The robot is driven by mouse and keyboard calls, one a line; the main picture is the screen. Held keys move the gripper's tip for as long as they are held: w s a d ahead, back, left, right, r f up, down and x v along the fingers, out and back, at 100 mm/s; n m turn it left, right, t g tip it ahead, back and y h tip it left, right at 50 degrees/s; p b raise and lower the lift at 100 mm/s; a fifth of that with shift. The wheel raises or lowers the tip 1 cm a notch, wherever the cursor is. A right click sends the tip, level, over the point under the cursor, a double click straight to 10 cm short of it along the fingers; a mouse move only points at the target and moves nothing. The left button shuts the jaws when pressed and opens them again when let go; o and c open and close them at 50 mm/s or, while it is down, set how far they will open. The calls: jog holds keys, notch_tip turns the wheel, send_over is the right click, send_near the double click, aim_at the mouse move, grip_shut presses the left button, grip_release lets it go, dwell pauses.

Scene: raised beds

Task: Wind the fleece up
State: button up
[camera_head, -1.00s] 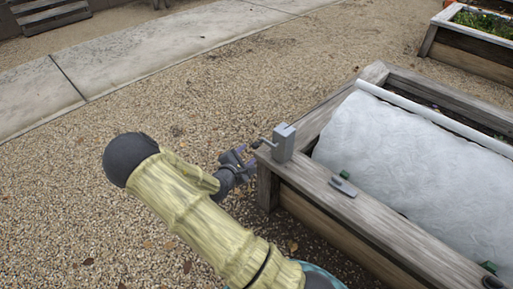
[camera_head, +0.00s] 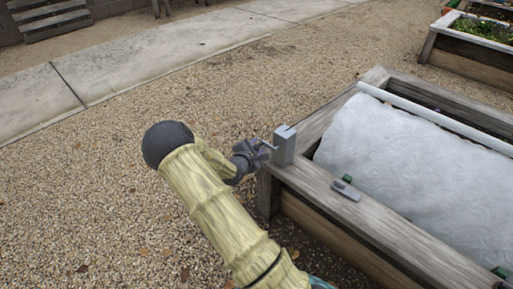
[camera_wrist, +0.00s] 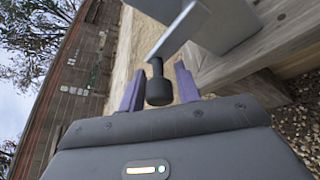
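The white fleece (camera_head: 395,150) lies spread over the raised bed, with a pale roller tube (camera_head: 440,120) along its far edge. A grey crank housing (camera_head: 284,147) stands on the bed's near left corner, and a thin crank arm (camera_head: 267,144) sticks out to its left. My gripper (camera_head: 259,152) is at the crank's end. In the wrist view, the black crank knob (camera_wrist: 158,86) sits between my two purple fingers (camera_wrist: 159,88). A gap shows at the left finger; the right finger is very close, and contact there cannot be told.
A grey clip (camera_head: 345,190) with a green part lies on the near wooden rim, and another green piece (camera_head: 499,271) sits farther along it. The bed's wooden rim (camera_head: 380,222) is beside my arm. Open gravel (camera_head: 110,170) lies to the left.

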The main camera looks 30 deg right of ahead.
aim_at(278, 149)
grip_shut()
jog(key=shift+r, duration=0.2)
jog(key=shift+r+m+t+p, duration=0.7)
jog(key=shift+m+p, duration=0.1)
jog(key=shift+m, duration=0.3)
jog(key=m, duration=0.1)
jog(key=r+m+t+h, duration=0.1)
jog(key=shift+s+d+r+m+p, duration=0.1)
jog(key=shift+s+r+m+p, duration=0.2)
jog(key=shift+m, duration=0.1)
jog(key=s+d+m+g+h+b, duration=0.1)
jog(key=s+m+g+h+b, duration=0.2)
jog(key=m, duration=1.2)
jog(key=s+d+m+g+h+b, duration=0.2)
jog(key=s+m+g+h+b, duration=0.2)
jog(key=m, duration=1.1)
jog(key=shift+s+d+r+m+g+h+b, duration=0.35)
jog(key=shift+s+h+b, duration=0.65)
jog(key=shift+s+h, duration=0.45)
